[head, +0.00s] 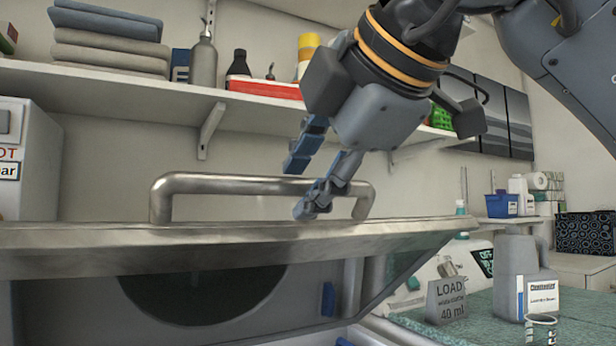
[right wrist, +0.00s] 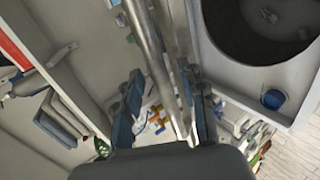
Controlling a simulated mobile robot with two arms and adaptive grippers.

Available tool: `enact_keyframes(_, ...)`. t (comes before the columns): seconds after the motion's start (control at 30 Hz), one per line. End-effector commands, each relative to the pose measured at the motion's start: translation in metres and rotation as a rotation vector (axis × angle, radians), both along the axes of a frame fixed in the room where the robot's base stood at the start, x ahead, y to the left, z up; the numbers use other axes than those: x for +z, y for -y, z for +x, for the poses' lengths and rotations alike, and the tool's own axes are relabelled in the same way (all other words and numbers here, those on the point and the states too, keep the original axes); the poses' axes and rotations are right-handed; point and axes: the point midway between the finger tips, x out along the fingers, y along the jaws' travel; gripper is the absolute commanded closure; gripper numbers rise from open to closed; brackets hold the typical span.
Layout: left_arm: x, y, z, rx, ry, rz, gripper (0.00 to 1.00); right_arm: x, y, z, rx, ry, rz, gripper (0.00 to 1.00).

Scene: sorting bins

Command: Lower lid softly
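The grey metal lid (head: 230,245) spans the lower left of the head view, raised and tilted above a box-like machine with a dark round opening (head: 200,295). A bent silver bar handle (head: 235,186) stands on the lid. My right gripper (head: 298,190) reaches down from above at the handle's right half. Its fingers are apart, one on each side of the bar. In the right wrist view the handle (right wrist: 148,60) runs between the two spread fingers (right wrist: 165,115). Contact with the bar is not clear. My left gripper is not in view.
A wall shelf (head: 130,92) with folded towels (head: 105,40), bottles and a red box runs behind the lid. At right, a green counter (head: 450,325) holds a grey jug (head: 515,275) and a "LOAD" sign (head: 447,300). A white box (head: 30,160) stands at left.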

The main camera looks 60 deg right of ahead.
Motion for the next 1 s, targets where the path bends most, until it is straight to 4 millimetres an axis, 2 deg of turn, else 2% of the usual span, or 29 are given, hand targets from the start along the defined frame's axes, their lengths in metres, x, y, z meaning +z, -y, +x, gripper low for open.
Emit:
enact_keyframes(0.57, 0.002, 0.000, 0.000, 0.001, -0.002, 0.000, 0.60, 0.002, -0.001, -0.001, 0.000, 0.000, 0.000, 0.58)
enact_keyframes(0.63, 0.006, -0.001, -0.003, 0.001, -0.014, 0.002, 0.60, 0.007, -0.003, -0.005, 0.000, 0.002, 0.001, 0.58)
enact_keyframes(0.8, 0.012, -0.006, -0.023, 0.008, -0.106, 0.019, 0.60, 0.018, -0.011, -0.021, 0.001, 0.001, 0.000, 0.58)
enact_keyframes(1.0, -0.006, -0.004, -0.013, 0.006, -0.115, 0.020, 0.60, 0.030, -0.021, -0.039, 0.000, 0.000, 0.000, 0.58)
